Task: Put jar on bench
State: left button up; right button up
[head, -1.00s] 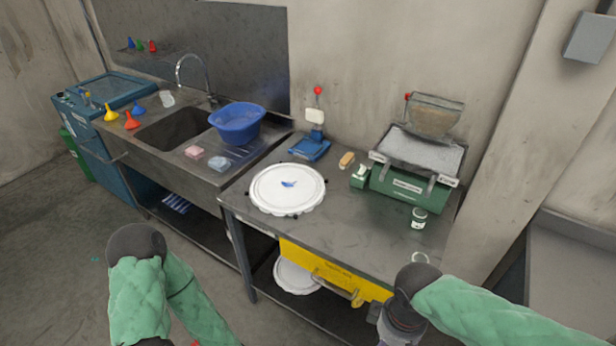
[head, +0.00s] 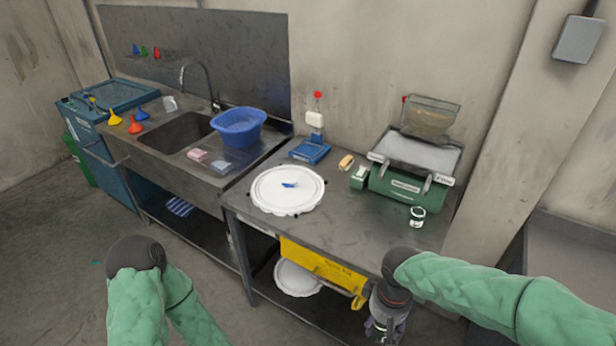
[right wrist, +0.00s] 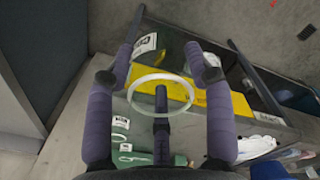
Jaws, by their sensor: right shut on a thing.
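My right gripper (head: 383,328) is low at the bench's front edge, at the right end of the yellow box. In the right wrist view its two purple-grey fingers (right wrist: 166,68) are closed around a clear, thin-walled round piece, which looks like the glass jar (right wrist: 160,78). Its pale rim shows between the fingers; its lower part is hard to make out. The metal bench (head: 345,228) lies just beyond. A small labelled jar (head: 417,216) stands on it in front of the green mill. My left gripper is out of view; only its green-sleeved arm shows.
The bench carries a large white lid (head: 287,200), a blue stand (head: 310,151), a tan brush (head: 346,162) and the green mill (head: 405,185). Bare bench top lies between lid and labelled jar.

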jog(key=w+f+m+b, duration=0.1)
jog(key=w+f+m, duration=0.3)
jog(key=w+f, duration=0.5)
notch_tip(320, 180, down, 2)
jog(key=shift+w+d+f+b, duration=0.1)
jog(key=shift+w+d+b, duration=0.1)
jog(key=shift+d+b, duration=0.2)
